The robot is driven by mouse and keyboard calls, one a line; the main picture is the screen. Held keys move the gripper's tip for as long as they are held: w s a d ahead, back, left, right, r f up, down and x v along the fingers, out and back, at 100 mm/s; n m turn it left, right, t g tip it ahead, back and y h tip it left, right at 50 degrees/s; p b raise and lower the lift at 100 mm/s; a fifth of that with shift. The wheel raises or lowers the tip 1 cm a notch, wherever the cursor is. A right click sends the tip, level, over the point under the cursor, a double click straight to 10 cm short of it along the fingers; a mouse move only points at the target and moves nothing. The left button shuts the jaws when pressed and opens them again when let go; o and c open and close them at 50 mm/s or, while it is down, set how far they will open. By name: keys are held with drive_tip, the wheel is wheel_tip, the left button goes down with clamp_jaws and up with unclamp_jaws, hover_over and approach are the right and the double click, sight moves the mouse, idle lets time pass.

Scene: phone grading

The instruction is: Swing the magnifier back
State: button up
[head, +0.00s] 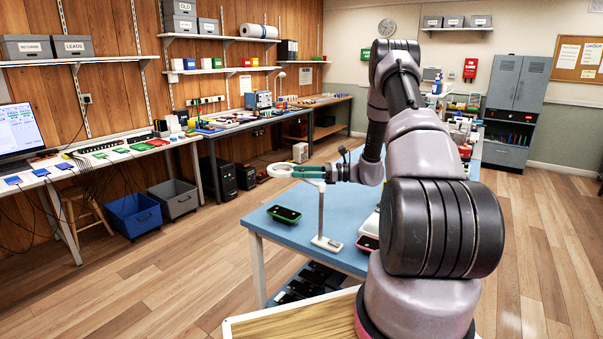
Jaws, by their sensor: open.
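The magnifier (321,212) stands on the blue table (273,226), with a white upright post on a flat white base near the table's front edge. Its white ring head (281,170) points to the left at the top of the post. My gripper (297,171), with green fingers, reaches in from the right at the height of the ring. It is open. Its fingertips overlap the right side of the ring in this view; I cannot tell whether they touch it. My arm hides part of the table.
Dark phones (308,282) sit on a shelf below. Wall benches stand at the left.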

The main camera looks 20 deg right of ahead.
clamp_jaws()
idle(1.4)
